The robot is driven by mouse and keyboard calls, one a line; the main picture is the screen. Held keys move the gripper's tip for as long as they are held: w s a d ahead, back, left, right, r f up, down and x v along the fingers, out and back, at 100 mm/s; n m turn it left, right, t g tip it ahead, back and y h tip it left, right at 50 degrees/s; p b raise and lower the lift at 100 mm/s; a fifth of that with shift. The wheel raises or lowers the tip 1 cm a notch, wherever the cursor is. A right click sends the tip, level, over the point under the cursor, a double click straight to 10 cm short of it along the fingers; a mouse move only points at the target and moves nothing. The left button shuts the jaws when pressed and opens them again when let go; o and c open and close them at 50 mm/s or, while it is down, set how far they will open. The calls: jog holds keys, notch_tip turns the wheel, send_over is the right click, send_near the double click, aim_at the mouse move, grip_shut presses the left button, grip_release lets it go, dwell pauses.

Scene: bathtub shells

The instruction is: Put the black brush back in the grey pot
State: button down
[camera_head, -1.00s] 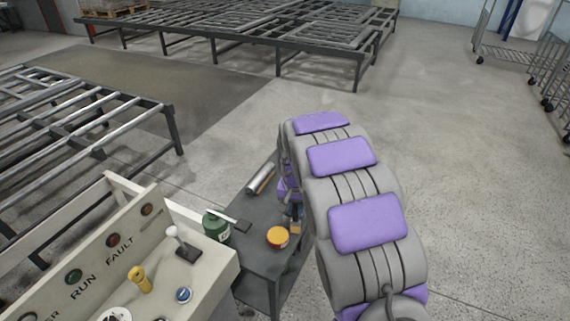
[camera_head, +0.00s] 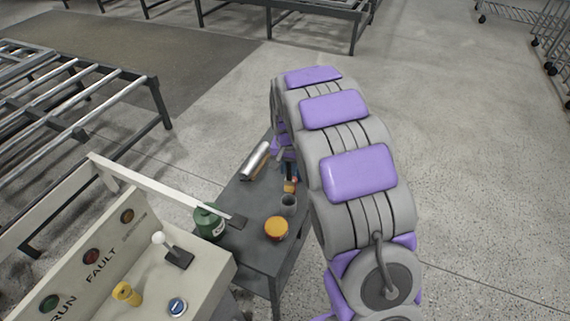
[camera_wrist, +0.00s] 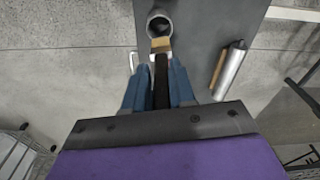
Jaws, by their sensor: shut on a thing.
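The black brush (camera_wrist: 160,80) is between the blue fingers of my gripper (camera_wrist: 160,88), which is shut on its dark handle. Its tan bristle end (camera_wrist: 161,45) points away from the gripper, toward the grey pot (camera_wrist: 158,20). The bristle end overlaps the near side of the pot's rim in the wrist view; I cannot tell its height over it. In the head view the pot (camera_head: 289,205) stands upright on the dark table, just in front of the brush's bristles (camera_head: 290,187). My arm hides most of the gripper there.
The dark table (camera_head: 252,200) also holds a silver cylinder (camera_head: 256,160), a green can (camera_head: 209,222) and an orange-lidded jar (camera_head: 276,229) close to the pot. A control panel (camera_head: 150,270) stands at front left. Open floor lies to the right.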

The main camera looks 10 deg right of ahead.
aim_at(289, 186)
notch_tip(289, 186, down, 8)
jog(key=shift+s+a+f+b, duration=0.1)
jog(key=shift+f+b, duration=0.05)
jog(key=shift+b, duration=0.3)
jog(key=shift+d+f, duration=0.35)
jog(key=shift+f, duration=0.25)
jog(key=shift+a, duration=0.2)
jog(key=c, duration=1.1)
grip_release()
jog(key=shift+a, duration=0.25)
jog(key=shift+o, duration=1.2)
jog(key=shift+d, duration=0.25)
jog(key=shift+r, duration=0.1)
notch_tip(289, 186, up, 17)
jog(key=s+p, duration=0.1)
jog(key=p, duration=0.2)
jog(key=shift+a, duration=0.2)
